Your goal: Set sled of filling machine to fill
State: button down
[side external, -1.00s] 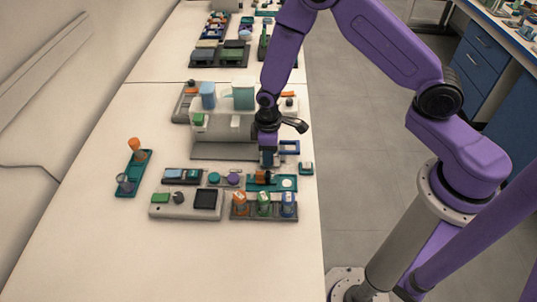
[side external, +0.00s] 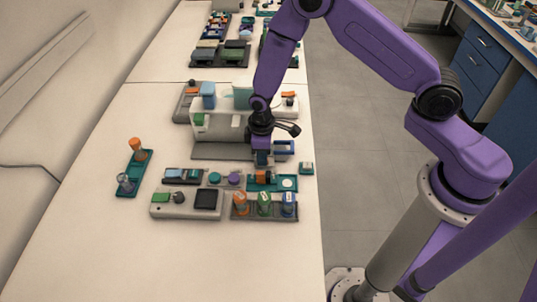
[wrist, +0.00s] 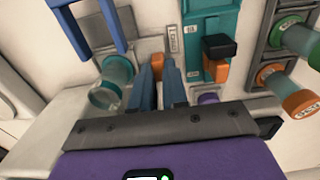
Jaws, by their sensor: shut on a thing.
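The filling machine (side external: 222,126) is the pale grey unit on the bench, with a light-blue container (side external: 208,94) on top. My gripper (side external: 262,160) points down at its front right corner. In the wrist view its two blue fingers (wrist: 158,88) are shut on a small part with orange on it, which I take to be the sled's handle (wrist: 170,72); the fingers hide most of it. The sled's exact setting cannot be read.
A teal unit with an orange and black block (wrist: 217,62) lies close to the fingers. A clear vessel (wrist: 111,80) stands beside them. A rack of coloured vials (side external: 264,209) and a grey device with a dark screen (side external: 207,199) are nearer the camera. The bench's left side is mostly clear.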

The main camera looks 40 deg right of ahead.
jog(key=shift+w+a, duration=1.1)
jog(key=c, duration=1.1)
grip_release()
jog(key=shift+c, duration=0.2)
jog(key=shift+r, duration=0.1)
notch_tip(320, 180, up, 17)
jog(key=shift+r, duration=0.1)
